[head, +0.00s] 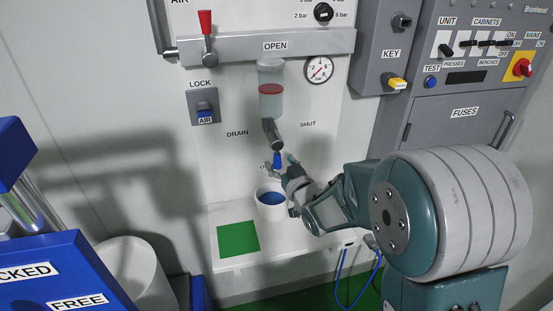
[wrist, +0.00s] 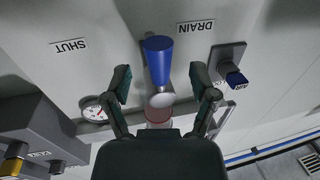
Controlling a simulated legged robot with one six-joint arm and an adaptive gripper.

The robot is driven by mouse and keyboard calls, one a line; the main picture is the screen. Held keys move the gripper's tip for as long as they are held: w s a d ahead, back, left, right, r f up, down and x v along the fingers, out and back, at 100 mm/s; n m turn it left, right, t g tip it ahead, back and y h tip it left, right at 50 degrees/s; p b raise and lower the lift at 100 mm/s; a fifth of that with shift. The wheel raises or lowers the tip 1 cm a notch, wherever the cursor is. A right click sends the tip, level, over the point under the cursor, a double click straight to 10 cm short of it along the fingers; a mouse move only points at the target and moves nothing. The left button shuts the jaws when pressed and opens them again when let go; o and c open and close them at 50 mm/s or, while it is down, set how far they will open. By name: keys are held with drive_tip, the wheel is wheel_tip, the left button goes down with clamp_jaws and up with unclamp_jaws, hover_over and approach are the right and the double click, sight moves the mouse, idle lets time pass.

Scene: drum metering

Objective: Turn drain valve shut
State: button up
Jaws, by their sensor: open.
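The drain valve's blue handle (head: 277,160) hangs straight down below the clear bowl (head: 270,105), between the DRAIN label (head: 237,133) on the left and the SHUT label (head: 308,124) on the right. My gripper (head: 282,168) is open at the handle, coming from the lower right. In the wrist view, which looks upside down, the blue handle (wrist: 158,58) shows between the two spread fingers of my gripper (wrist: 160,82), with a gap on each side. A label below the handle is mostly hidden by my gripper.
A white cup (head: 271,203) with blue inside stands on the white shelf (head: 230,263) under the valve, close to my gripper. A green square (head: 238,238) lies left of it. The AIR lock (head: 203,105) is up left; a pressure gauge (head: 318,69) is up right.

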drive_tip(key=shift+x, duration=1.1)
clamp_jaws()
drive_tip(key=shift+d, duration=0.1)
drive_tip(key=w+d+r+n+h, duration=0.1)
drive_tip(key=d+r+n+h, duration=0.2)
drive_tip(key=n, duration=1.2)
drive_tip(key=shift+d+r+n+g+h, duration=0.4)
drive_tip(key=shift+d+r, duration=0.15)
drive_tip(key=shift+r, duration=0.15)
